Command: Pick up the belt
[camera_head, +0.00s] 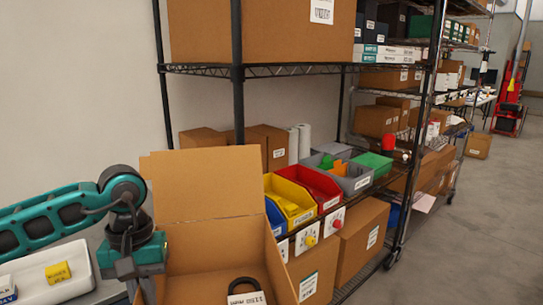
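A black looped item that looks like the belt (243,284) lies in an open cardboard box (208,183) at the bottom centre. A white label covers its near side, and the bottom of the picture cuts the box off. My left gripper (140,290) points down at the left edge of the box, apart from the black loop. Its fingertips are at or below the picture's edge, so I cannot see whether it is open or shut. My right gripper is not in view.
A white tray (75,287) with a yellow labelled part (58,272) and white items stands at left. A wire shelf behind holds yellow (290,200), red (316,183), blue, grey and green bins plus cardboard boxes. Clear floor (460,240) lies at right.

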